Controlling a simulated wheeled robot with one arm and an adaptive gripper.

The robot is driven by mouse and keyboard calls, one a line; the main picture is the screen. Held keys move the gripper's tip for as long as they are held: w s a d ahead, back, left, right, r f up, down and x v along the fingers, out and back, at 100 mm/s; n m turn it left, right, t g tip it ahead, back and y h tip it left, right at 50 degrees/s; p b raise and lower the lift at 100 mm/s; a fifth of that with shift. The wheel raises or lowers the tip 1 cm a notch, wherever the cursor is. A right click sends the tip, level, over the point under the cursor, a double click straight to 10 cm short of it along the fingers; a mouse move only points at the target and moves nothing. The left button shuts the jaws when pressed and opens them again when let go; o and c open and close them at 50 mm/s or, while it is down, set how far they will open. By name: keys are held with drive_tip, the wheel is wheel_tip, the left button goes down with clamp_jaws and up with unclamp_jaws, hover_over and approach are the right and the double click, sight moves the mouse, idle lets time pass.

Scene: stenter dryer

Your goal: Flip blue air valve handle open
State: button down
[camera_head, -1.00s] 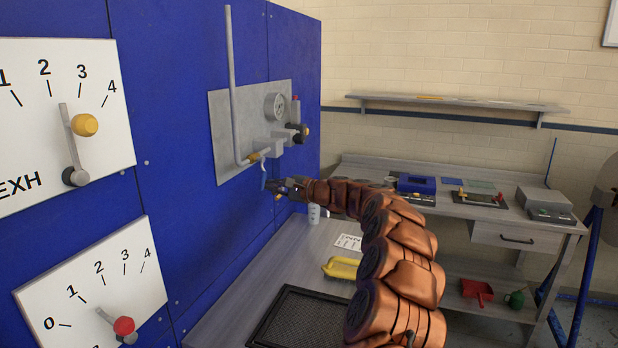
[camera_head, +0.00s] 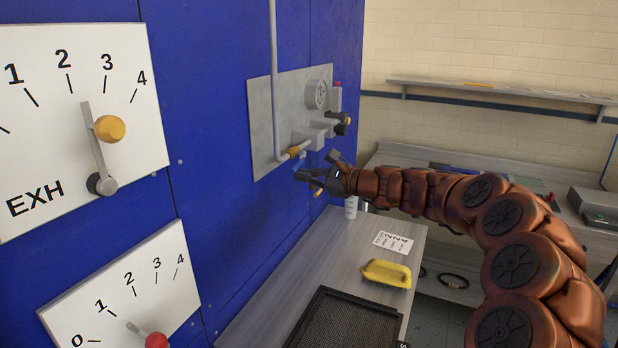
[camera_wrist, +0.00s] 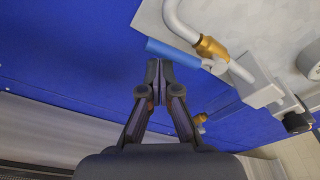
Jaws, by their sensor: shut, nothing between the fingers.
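The blue air valve handle (camera_wrist: 172,53) shows in the wrist view as a short blue bar beside a brass fitting (camera_wrist: 208,47) on a grey pipe. In the head view the brass fitting (camera_head: 294,151) sits at the foot of the pipe, and the handle (camera_head: 300,166) is partly hidden by my gripper. My gripper (camera_head: 303,178) is just below it, in front of the blue panel. In the wrist view my gripper (camera_wrist: 159,66) is shut and empty, its tips close under the handle. I cannot tell whether they touch it.
A grey plate (camera_head: 264,125) carries the pipe, a gauge (camera_head: 317,94) and a regulator. At left are two dial panels, one with a yellow-knobbed lever (camera_head: 109,129). Below, the bench (camera_head: 290,275) holds a yellow object (camera_head: 386,274), a black mesh tray (camera_head: 345,322) and a white bottle.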

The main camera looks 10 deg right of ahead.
drive_tip(key=shift+s+a+r, duration=0.2)
drive_tip(key=shift+a+r, duration=0.2)
drive_tip(key=shift+r, duration=0.35)
drive_tip(key=shift+r, duration=0.3)
wheel_tip(320, 180, down, 5)
drive_tip(key=b, duration=0.3)
drive_tip(key=b+v, duration=0.2)
drive_tip(key=v, duration=0.7)
drive_tip(key=shift+w+d, duration=0.35)
drive_tip(key=shift+d, duration=0.05)
drive_tip(key=shift+r, duration=0.1)
